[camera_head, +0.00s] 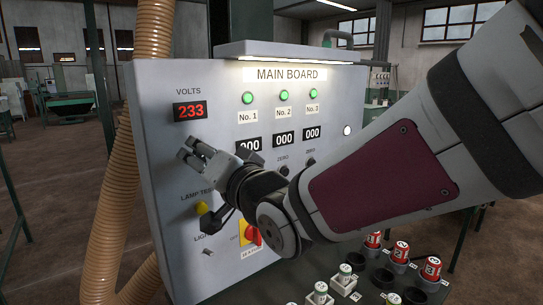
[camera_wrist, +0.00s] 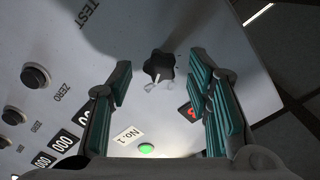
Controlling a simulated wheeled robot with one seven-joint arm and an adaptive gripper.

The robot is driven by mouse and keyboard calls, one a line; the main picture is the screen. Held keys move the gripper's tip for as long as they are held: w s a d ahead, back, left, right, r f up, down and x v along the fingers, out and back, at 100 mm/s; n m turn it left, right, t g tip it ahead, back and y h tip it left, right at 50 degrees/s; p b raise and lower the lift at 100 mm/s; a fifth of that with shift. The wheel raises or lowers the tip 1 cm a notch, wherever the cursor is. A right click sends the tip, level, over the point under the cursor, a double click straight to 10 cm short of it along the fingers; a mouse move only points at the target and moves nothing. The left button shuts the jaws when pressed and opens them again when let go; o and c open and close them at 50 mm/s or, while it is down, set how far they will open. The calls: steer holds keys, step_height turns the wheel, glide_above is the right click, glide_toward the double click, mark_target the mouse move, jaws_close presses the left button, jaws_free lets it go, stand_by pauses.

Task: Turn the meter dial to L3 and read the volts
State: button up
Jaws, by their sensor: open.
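The meter dial (camera_wrist: 158,66) is a black lobed knob on the grey board, with a small pale mark beside it. No position label such as L3 is legible; the head view hides the dial behind my gripper. The volts display (camera_head: 190,111) reads 233 in red and is partly seen in the wrist view (camera_wrist: 190,112). My gripper (camera_head: 190,149) is in front of the board, just below this display. In the wrist view my gripper (camera_wrist: 161,72) has its fingers apart, one on each side of the dial. I cannot tell whether they touch it.
The main board (camera_head: 170,75) has green lamps (camera_head: 284,96), black counters (camera_head: 284,138), a yellow button (camera_head: 201,208) and a red-yellow switch (camera_head: 251,234). A ribbed tan hose (camera_head: 109,205) runs down its left side. Red-and-white cylinders (camera_head: 401,252) stand at lower right.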

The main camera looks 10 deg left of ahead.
steer(key=v, duration=1.1)
steer(key=shift+w, duration=0.1)
steer(key=w+d+f+m+h, duration=0.1)
steer(key=d+f+h, duration=0.2)
steer(key=d+h, duration=0.5)
steer(key=w+d+f+m+h, duration=0.1)
steer(key=w+d+f+h, duration=0.15)
steer(key=d, duration=1.05)
steer(key=s+d+f+g+h, duration=0.1)
steer(key=s+d+f+g, duration=0.2)
steer(key=s+d, duration=0.2)
steer(key=s+d+f+g+h, duration=0.2)
steer(key=s+d, duration=0.4)
steer(key=s, duration=0.5)
step_height(320, 180, down, 2)
steer(key=shift+s+d+f+n+g, duration=0.1)
steer(key=shift+s+d+n+g, duration=0.25)
steer(key=shift+g, duration=0.55)
